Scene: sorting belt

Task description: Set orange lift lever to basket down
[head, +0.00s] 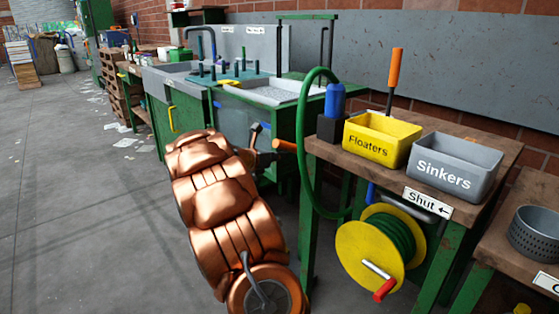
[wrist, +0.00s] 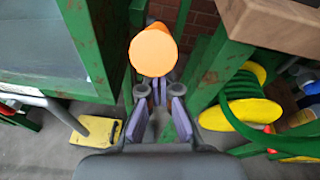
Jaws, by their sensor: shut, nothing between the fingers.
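An orange-handled lever (head: 285,145) sticks out roughly level at the left end of the wooden bench, just right of my gripper. In the wrist view a round orange grip end (wrist: 152,52) faces the camera, just beyond the fingertips; it appears to be this lever. My gripper (head: 268,157) is small and partly hidden behind my copper-coloured arm. In the wrist view my gripper (wrist: 159,90) is shut and empty, its tips just below the orange end. Whether they touch it I cannot tell. The lever's pivot is hidden.
A second orange handle (head: 395,68) stands upright behind the yellow Floaters bin (head: 375,150). The grey Sinkers bin (head: 455,180) is beside it. A yellow hose reel (head: 362,258) hangs below the bench. A green-framed sink (head: 262,92) stands behind.

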